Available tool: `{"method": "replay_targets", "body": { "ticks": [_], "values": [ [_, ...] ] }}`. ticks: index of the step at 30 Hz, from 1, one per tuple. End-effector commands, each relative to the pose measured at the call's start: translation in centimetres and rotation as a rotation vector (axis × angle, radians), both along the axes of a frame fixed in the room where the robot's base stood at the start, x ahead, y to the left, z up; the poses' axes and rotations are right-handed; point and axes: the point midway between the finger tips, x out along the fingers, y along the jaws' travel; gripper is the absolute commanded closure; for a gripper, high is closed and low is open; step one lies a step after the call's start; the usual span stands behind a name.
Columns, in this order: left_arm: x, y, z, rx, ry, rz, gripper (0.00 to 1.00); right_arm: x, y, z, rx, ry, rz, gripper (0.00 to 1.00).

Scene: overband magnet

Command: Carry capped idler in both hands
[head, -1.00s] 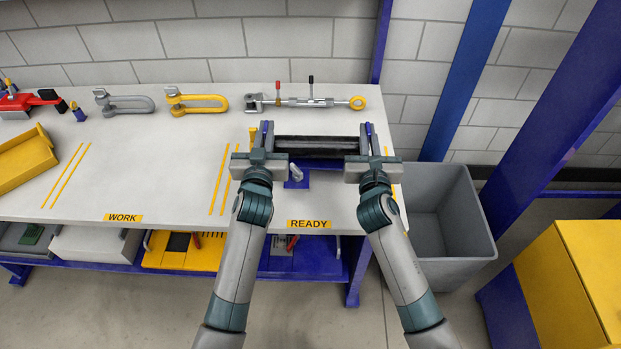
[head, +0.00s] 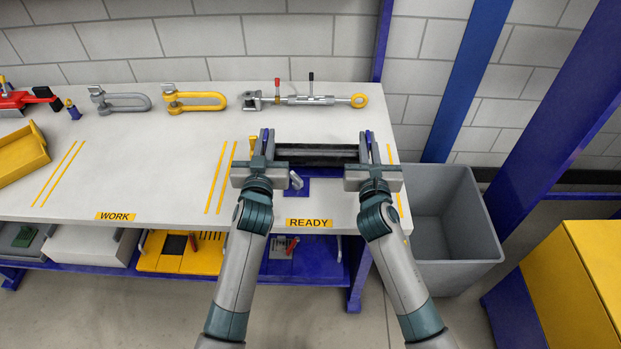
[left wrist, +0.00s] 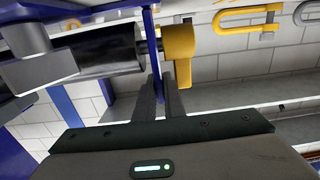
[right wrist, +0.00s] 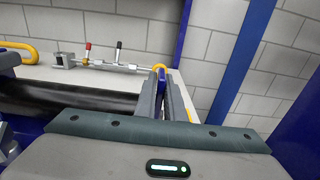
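The capped idler (head: 318,153) is a dark roller lying level between my grippers, over the READY area at the table's right end. A thin blue upright stands at each of its ends. A yellow cap (left wrist: 179,45) sits outside the blue upright at the left end. My left gripper (head: 265,147) is shut on the left upright, and my right gripper (head: 371,150) on the right one; the right wrist view shows blue between the fingers (right wrist: 161,85). A blue plate (head: 318,190) shows below the roller, partly hidden. I cannot tell the gap beneath the idler.
A turnbuckle-like tool (head: 305,99), a yellow shackle (head: 197,101) and a grey shackle (head: 122,102) lie along the table's back. A yellow tray (head: 22,157) is at far left. A grey bin (head: 450,220) stands right of the table. The WORK area (head: 130,170) is clear.

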Motion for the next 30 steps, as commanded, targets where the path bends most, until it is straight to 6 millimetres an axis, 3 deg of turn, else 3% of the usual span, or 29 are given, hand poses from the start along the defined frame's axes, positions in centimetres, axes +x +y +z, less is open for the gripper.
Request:
{"method": "replay_targets", "body": {
  "ticks": [2, 17, 23, 30],
  "values": [
    [0.0, -0.1, 0.1, -0.001, 0.001, -0.001, 0.74, 0.0, 0.1, 0.1, 0.000, 0.001, 0.001, 0.74],
    [-0.9, 0.0, 0.0, 0.000, 0.002, 0.001, 0.74, 0.0, 0.0, 0.1, 0.000, 0.001, -0.001, 0.74],
    [-3.3, 0.0, 0.0, -0.002, 0.002, 0.000, 0.74, 0.0, 0.0, 0.1, 0.000, 0.001, -0.001, 0.74],
    [-7.4, 0.0, -0.1, -0.002, 0.003, 0.000, 0.74, 0.0, 0.0, 0.1, 0.000, 0.001, -0.001, 0.74]
  ]
}}
